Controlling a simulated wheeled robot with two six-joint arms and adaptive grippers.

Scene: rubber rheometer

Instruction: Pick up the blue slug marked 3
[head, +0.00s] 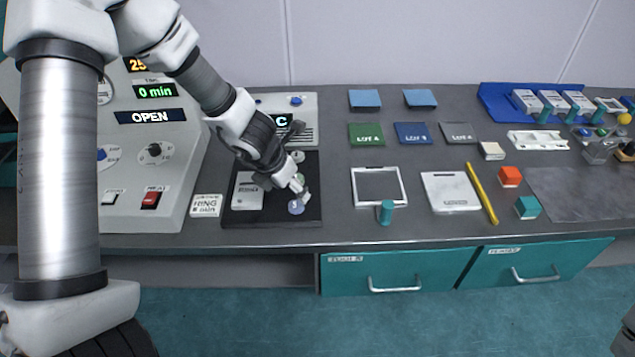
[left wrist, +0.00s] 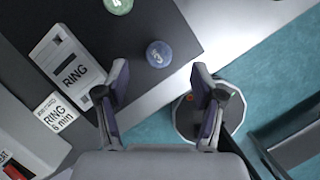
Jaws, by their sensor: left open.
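The blue slug (head: 295,208) lies on the black mat (head: 240,218), close to its front edge. It also shows in the left wrist view (left wrist: 158,53), its top face up with a small numeral on it. My left gripper (head: 301,197) is over the slug in the head view and partly covers it. In the left wrist view my left gripper (left wrist: 160,80) is open and empty, and the slug shows between and just beyond its fingertips. A grey piece at the lower right edge of the head view may be my right gripper (head: 627,337); its jaws do not show.
The control panel (head: 130,185) stands left. The bench's front edge is close.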

